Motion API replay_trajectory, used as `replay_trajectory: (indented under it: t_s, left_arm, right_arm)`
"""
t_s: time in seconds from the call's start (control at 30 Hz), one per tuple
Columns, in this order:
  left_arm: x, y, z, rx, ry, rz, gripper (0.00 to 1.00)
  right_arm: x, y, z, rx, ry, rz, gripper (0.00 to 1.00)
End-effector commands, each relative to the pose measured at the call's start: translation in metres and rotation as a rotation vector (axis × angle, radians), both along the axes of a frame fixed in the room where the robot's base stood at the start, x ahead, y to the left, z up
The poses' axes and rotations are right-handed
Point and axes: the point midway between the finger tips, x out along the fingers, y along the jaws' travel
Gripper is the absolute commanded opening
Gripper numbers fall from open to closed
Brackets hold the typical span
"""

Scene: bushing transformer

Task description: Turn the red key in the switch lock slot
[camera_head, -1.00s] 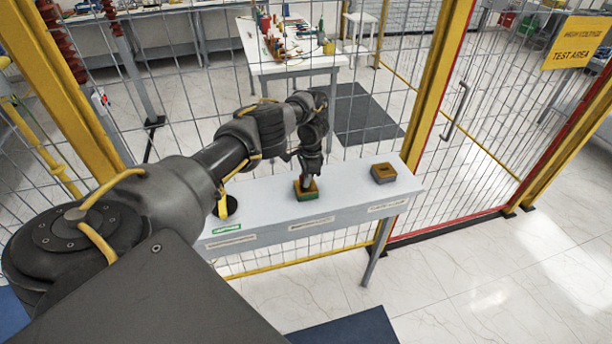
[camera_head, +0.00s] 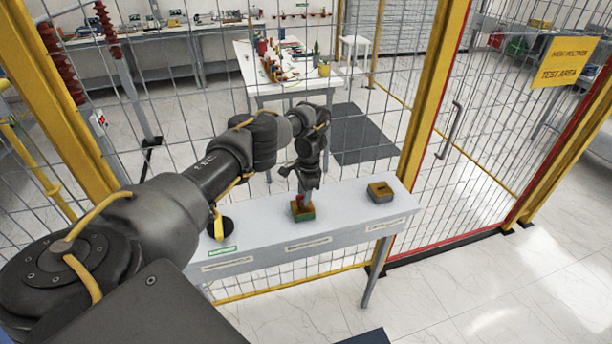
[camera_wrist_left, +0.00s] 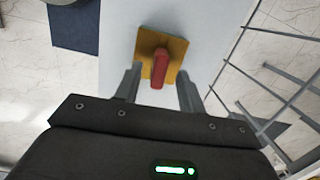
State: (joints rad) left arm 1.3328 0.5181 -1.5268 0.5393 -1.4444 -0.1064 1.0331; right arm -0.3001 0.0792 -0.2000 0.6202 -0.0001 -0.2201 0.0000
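The red key (camera_head: 300,200) stands in the slot of the middle switch lock (camera_head: 303,213), a block with a yellow top and green lower part on the grey shelf. In the left wrist view, the red key (camera_wrist_left: 159,68) stands upright from the yellow lock top (camera_wrist_left: 176,48). My left gripper (camera_head: 305,188) is just above the lock. In the left wrist view its two fingers (camera_wrist_left: 159,88) are apart on either side of the key, with gaps visible between them and it. My right gripper is not in view.
A second yellow-topped block (camera_head: 380,191) with a dark slot sits at the right on the shelf (camera_head: 340,205). A black round item with a yellow handle (camera_head: 219,228) is at the left. A wire mesh fence with yellow posts (camera_head: 425,110) stands behind the shelf.

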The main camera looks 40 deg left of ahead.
Motion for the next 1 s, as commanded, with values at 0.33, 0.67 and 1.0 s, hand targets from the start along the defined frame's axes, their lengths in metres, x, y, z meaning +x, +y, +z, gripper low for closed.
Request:
replay_trajectory:
  t_s: [0.33, 0.67, 1.0]
  left_arm:
    - [0.002, -0.003, 0.062, 0.001, 0.012, 0.002, 0.4]
    - [0.003, -0.005, 0.085, -0.001, 0.014, 0.005, 0.4]
    - [0.003, -0.006, 0.085, -0.003, 0.015, 0.002, 0.4]
  right_arm:
    - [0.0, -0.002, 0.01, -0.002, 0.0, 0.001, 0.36]
    - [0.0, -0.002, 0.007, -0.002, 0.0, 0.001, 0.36]
    - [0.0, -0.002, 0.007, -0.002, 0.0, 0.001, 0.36]
